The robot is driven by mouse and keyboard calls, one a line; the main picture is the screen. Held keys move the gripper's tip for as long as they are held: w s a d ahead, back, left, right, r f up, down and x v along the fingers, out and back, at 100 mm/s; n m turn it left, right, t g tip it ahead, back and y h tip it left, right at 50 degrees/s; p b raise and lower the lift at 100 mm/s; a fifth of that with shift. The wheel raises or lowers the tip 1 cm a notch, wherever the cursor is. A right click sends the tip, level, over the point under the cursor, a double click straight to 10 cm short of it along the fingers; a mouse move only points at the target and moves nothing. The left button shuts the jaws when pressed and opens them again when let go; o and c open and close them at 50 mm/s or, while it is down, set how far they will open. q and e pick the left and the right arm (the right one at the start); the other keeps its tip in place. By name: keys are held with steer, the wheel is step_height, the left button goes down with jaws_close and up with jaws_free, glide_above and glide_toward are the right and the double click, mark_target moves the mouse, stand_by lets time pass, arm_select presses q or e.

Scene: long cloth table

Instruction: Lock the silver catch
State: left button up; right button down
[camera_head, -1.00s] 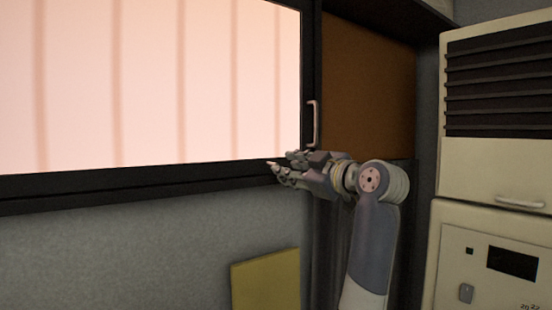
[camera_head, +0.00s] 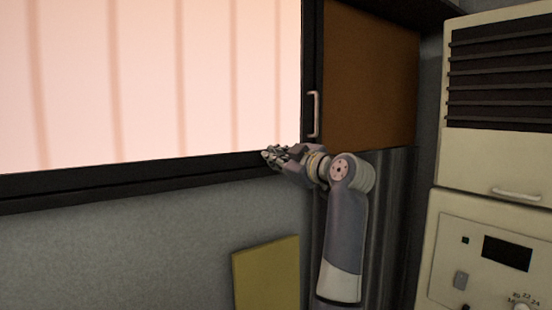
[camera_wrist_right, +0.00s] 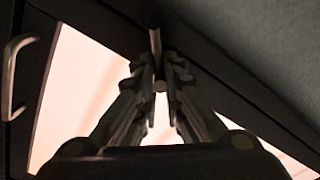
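The silver catch (camera_wrist_right: 155,42) appears as a thin upright piece with a small knob, standing at the dark window frame in the right wrist view. In the head view it is too small or hidden behind my fingers. My right gripper (camera_head: 268,155) is at the lower frame of the window, near its right corner. In the right wrist view the fingertips of this gripper (camera_wrist_right: 157,68) stand close on both sides of the catch, with only a narrow gap between them. They appear shut on it, though contact is hard to see. My left gripper is not in view.
A bright window pane (camera_head: 150,80) fills the upper left. An upright handle (camera_head: 314,114) is on the frame above and right of my gripper. A brown panel (camera_head: 370,80) lies beyond it. A cream cabinet (camera_head: 490,165) stands at right. A yellow board (camera_head: 266,275) is below.

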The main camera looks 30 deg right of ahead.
steer(key=shift+d+m, duration=0.15)
steer(key=shift+m, duration=0.15)
steer(key=shift+w+d+r+m+b, duration=0.15)
steer(key=shift+d+m, duration=0.55)
steer(key=shift+m, duration=0.85)
steer(key=shift+w+d+r+m+b, duration=0.1)
steer(key=shift+d+r+m+b, duration=0.15)
steer(key=shift+d+m, duration=0.85)
steer(key=shift+w+d+r+m+b, duration=0.15)
steer(key=shift+d+m+b, duration=0.1)
steer(key=shift+m, duration=1.7)
steer(key=c, duration=1.7)
jaws_free()
steer(key=shift+o, duration=0.2)
steer(key=shift+s+d, duration=0.1)
steer(key=shift+s, duration=0.05)
